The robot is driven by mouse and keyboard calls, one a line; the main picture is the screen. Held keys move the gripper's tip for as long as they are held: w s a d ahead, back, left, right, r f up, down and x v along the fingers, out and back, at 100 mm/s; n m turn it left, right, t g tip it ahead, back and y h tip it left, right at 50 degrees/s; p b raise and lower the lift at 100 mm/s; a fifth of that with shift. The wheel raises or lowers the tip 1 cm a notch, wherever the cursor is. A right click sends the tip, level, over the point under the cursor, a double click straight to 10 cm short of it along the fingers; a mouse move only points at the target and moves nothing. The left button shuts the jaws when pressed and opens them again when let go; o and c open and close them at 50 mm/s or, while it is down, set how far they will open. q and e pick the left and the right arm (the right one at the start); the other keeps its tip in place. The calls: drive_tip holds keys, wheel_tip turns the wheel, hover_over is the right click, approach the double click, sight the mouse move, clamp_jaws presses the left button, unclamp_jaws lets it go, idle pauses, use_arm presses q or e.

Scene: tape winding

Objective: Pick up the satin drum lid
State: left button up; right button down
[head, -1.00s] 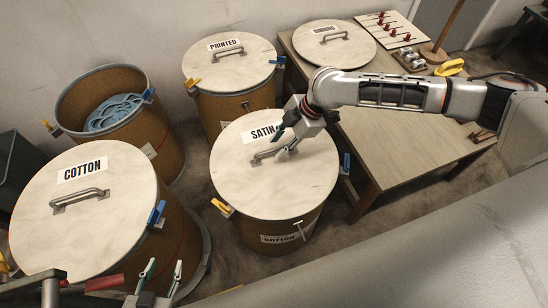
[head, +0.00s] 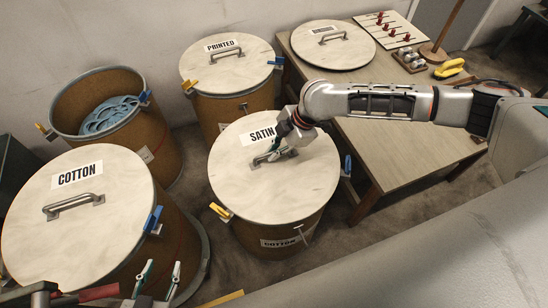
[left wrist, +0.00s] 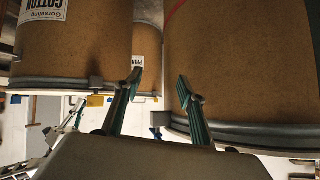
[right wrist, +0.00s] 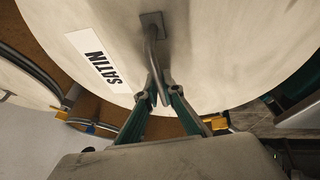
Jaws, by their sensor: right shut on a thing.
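The satin drum lid (head: 290,185) is a round pale lid labelled SATIN, resting on the middle drum, whose body label reads COTTON. Its metal handle (head: 288,154) is partly hidden by my right gripper (head: 272,152) in the head view. In the right wrist view the handle (right wrist: 153,60) runs down between the fingertips of my right gripper (right wrist: 160,95), which is shut on it. The lid looks level on its drum. My left gripper (head: 158,268) is open and empty at the bottom of the head view; the left wrist view shows its fingers (left wrist: 162,85) apart, with drums beyond.
A drum with a COTTON lid (head: 110,230) stands left. An open drum with blue material (head: 110,115) and a PRINTED-lidded drum (head: 228,65) stand behind. A wooden table (head: 400,135) at right holds another lid (head: 333,50). Coloured clamps (head: 220,210) stick out at the drum rims.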

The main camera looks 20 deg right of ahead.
drive_tip(key=shift+r, duration=0.2)
drive_tip(key=shift+w+r, duration=0.1)
drive_tip(key=shift+r, duration=0.2)
use_arm(q)
drive_tip(key=shift+s+d+r+p, duration=0.1)
drive_tip(key=shift+s+r+p, duration=0.35)
drive_tip(key=shift+p, duration=0.9)
drive_tip(key=shift+s+d+r+p, duration=0.1)
drive_tip(key=shift+r+p, duration=0.5)
drive_tip(key=shift+p, duration=0.75)
use_arm(e)
wheel_tip(320, 180, up, 19)
drive_tip(key=shift+r, duration=0.1)
